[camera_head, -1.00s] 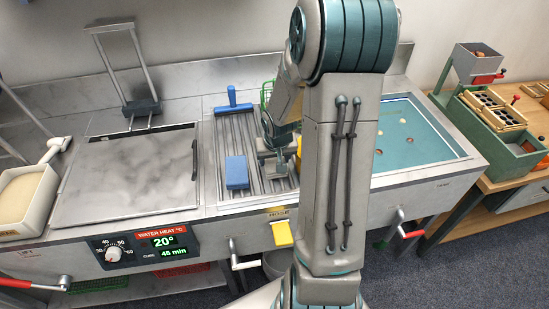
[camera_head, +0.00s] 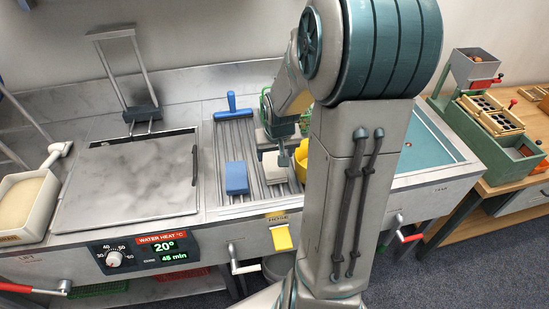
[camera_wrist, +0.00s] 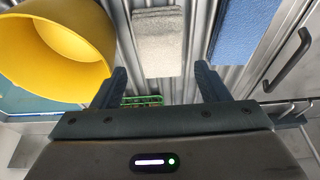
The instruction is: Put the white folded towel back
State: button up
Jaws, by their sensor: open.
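The folded towel, pale grey-white (camera_head: 274,168), lies flat on the ribbed metal drainer (camera_head: 232,133), between a blue folded cloth and a yellow container. In the wrist view the towel (camera_wrist: 157,42) lies beyond my fingertips, roughly centred between them, with a gap. My gripper (camera_head: 283,152) is just above and to the right of the towel in the head view, partly hidden by my arm. The wrist view shows my gripper (camera_wrist: 162,84) with its fingers wide apart and nothing between them.
The blue cloth (camera_head: 236,178) lies left of the towel. The yellow container (camera_wrist: 62,45) stands close to one finger, on the other side. A blue-handled tool (camera_head: 232,108) lies at the drainer's back. A green wire basket (camera_wrist: 142,100) shows behind my gripper.

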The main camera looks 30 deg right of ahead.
jog(key=s+a+r+n+y, duration=0.1)
jog(key=s+a+r+n, duration=0.2)
jog(key=s+a+r, duration=1)
jog(key=s, duration=0.3)
jog(key=shift+s+r, duration=0.25)
jog(key=shift+r, duration=0.05)
dwell(0.7)
